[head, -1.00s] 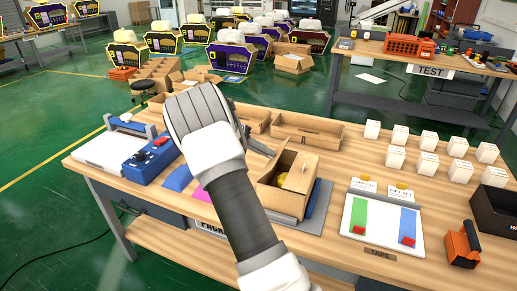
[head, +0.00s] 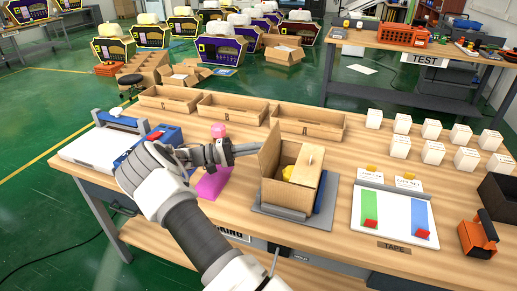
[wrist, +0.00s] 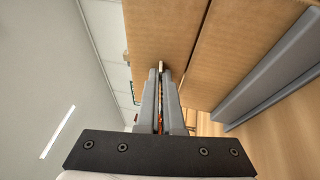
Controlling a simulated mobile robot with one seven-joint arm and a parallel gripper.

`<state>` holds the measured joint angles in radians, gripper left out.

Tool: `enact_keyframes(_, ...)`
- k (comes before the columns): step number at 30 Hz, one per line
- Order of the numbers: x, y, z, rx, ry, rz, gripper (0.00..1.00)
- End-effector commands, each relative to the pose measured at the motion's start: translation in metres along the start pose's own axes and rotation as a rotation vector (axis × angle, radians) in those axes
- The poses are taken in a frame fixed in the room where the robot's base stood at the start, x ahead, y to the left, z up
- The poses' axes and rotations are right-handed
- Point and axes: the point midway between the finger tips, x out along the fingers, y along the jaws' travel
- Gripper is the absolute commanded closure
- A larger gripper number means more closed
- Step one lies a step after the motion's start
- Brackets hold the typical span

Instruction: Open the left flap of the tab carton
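The brown tab carton (head: 280,193) stands on a grey base plate on the bench, with something yellow (head: 290,172) inside. Its left flap (head: 269,151) stands up along the left side. A second flap (head: 308,165) with a small notch stands at the right. My gripper (head: 252,149) reaches in from the left, with its fingertips close to the left flap. In the wrist view, the two fingers (wrist: 162,78) lie close together with a narrow gap, in front of brown cardboard (wrist: 165,35). A small pale sliver (wrist: 161,65) shows at the tips; I cannot tell whether they clasp it.
Open cardboard trays (head: 232,108) line the back of the bench. A blue device (head: 150,146) and a pink block (head: 213,183) are at the left. A white board (head: 395,214) with green and blue strips, an orange tape dispenser (head: 478,236) and several white boxes (head: 432,129) are at the right.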

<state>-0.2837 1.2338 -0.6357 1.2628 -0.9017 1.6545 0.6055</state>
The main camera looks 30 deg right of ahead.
Motion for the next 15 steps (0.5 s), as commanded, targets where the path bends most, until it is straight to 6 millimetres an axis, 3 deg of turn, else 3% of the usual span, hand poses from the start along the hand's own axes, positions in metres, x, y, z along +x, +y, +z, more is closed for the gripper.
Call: enact_keyframes(15, 0.0012, -0.0041, 0.0005, -0.039, -0.001, 0.092, 1.00)
